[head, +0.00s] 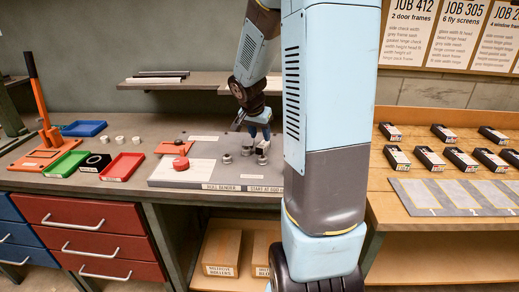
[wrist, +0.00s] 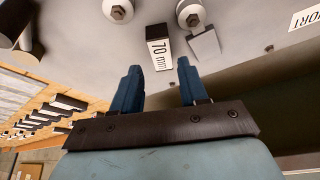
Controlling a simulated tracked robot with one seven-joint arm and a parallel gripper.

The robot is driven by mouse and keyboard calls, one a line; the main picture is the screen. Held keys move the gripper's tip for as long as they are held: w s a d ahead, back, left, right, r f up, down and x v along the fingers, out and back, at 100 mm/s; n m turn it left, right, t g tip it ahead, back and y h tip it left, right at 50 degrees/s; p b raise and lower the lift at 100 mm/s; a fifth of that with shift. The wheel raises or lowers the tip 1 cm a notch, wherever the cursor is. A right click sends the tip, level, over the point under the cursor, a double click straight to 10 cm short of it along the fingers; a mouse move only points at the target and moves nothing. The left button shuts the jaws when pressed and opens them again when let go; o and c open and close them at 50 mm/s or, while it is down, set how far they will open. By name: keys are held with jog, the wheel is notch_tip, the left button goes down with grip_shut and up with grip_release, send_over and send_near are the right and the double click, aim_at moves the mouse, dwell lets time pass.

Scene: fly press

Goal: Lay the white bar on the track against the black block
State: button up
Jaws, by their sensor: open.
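My gripper (wrist: 158,78) is open, with nothing between its two blue fingers in the wrist view. A black block (wrist: 153,30) with a white "70 mm" label lies just beyond the fingertips, apart from them. A grey block (wrist: 205,43) sits beside it to the right. In the head view my gripper (head: 259,132) is low over the right part of the grey bender board (head: 190,172), partly hidden by my arm. A long white bar (head: 152,82) lies on the wall shelf, next to a dark bar (head: 163,73). I cannot make out the track clearly.
Round rollers (wrist: 118,10) stand near the block. A red knob (head: 181,163) is on the board. Red (head: 123,167), green (head: 64,164) and blue (head: 84,128) trays and an orange lever press (head: 44,105) are at the left. Several black boxes (head: 430,158) stand on the right bench.

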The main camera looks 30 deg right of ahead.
aim_at(263, 143)
jog(key=shift+w+x, duration=0.15)
jog(key=shift+x, duration=1.3)
jog(key=shift+w+x, duration=0.1)
jog(key=shift+x, duration=1.3)
jog(key=shift+d, duration=0.1)
grip_shut()
jog(key=shift+r, duration=0.2)
